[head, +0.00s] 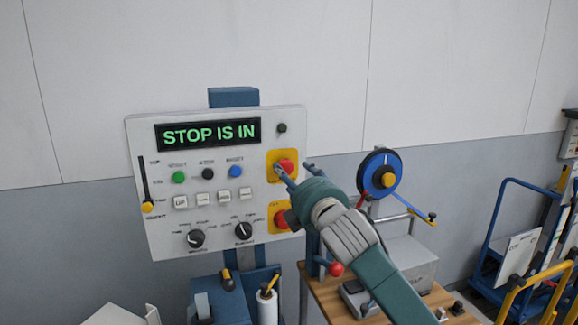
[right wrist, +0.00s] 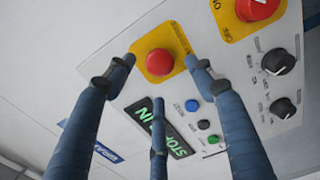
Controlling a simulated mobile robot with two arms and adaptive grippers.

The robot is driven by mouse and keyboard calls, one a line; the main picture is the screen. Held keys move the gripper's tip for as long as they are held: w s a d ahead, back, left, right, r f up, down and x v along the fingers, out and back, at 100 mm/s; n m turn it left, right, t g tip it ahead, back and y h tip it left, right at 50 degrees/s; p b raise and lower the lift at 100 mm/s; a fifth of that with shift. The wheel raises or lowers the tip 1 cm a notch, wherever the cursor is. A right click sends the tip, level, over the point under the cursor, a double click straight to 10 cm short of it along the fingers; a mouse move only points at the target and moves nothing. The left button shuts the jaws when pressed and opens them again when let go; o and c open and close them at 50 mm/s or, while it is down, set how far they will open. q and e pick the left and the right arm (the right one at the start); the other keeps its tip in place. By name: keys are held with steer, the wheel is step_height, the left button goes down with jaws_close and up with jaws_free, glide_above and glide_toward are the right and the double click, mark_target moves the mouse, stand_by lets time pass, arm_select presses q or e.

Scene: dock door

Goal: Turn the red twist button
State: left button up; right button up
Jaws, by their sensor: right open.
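The panel (head: 140,230) carries two red buttons on yellow plates at its right side. The upper red button (head: 287,166) is partly behind my fingers in the head view. The lower red button (head: 281,220) is partly beside my wrist. Which one is the twist button I cannot tell. My right gripper (head: 291,175) is open at the upper button. In the right wrist view, the upper button (right wrist: 159,62) lies between the spread fingertips of that gripper (right wrist: 160,74); contact cannot be told. The lower button (right wrist: 257,8) is at the top edge. My left gripper is out of view.
The display (head: 208,134) reads "STOP IS IN". The panel also has small coloured buttons, two black knobs (head: 196,238) and a slider (head: 147,206). A blue reel (head: 379,172) stands right of my gripper above a wooden bench. A blue cart (head: 500,230) is farther right.

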mark_target(287, 169)
steer(key=shift+p+x, duration=0.55)
steer(key=shift+x, duration=1.7)
steer(key=c, duration=1.1)
